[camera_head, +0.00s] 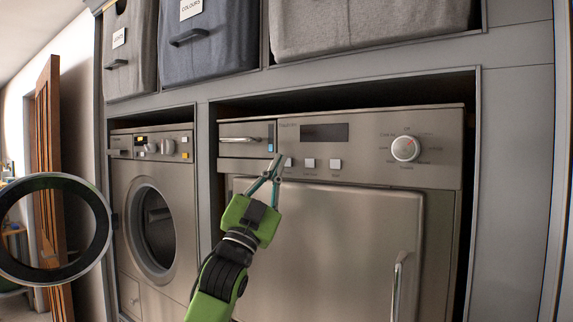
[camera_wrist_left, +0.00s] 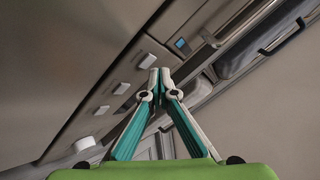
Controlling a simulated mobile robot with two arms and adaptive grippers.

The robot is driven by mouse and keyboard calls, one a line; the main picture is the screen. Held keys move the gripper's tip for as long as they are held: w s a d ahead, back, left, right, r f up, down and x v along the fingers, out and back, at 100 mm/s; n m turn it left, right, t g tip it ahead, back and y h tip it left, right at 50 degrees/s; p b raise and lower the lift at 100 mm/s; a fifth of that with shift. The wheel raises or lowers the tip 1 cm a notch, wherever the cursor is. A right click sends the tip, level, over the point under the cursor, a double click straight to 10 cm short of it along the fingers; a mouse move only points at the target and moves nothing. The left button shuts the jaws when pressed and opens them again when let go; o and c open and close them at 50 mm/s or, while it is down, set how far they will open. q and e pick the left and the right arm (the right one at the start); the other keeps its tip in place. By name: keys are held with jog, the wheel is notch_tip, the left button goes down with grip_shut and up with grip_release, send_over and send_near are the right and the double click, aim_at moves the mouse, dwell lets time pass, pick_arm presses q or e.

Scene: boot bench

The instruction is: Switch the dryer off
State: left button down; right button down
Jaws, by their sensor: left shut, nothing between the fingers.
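The dryer (camera_head: 340,215) is the wide steel front-panel machine on the right, with a dark, unlit display (camera_head: 324,132), a round white dial (camera_head: 405,149) and a row of pale square buttons (camera_head: 309,163). My left gripper (camera_head: 277,160) is shut and empty, its tips in front of the panel by the leftmost button (camera_head: 289,162). In the left wrist view its tips (camera_wrist_left: 160,75) are together beside the end button (camera_wrist_left: 146,60) of the row. I cannot tell whether they touch it. A small blue-lit patch (camera_head: 270,145) is close by. My right gripper is not in view.
A washing machine (camera_head: 152,215) with a round door opening stands to the left. A dark-rimmed ring (camera_head: 97,235) is at the far left. Fabric bins (camera_head: 205,50) sit on the shelf above. A vertical handle (camera_head: 397,285) sticks out from the dryer's lower front.

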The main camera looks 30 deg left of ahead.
pick_arm(q)
jog(key=shift+s, duration=0.2)
jog(key=s, duration=0.4)
jog(key=s+b, duration=0.1)
jog(key=shift+s+a, duration=0.25)
jog(key=shift+s, duration=0.15)
jog(key=shift+w+f, duration=0.1)
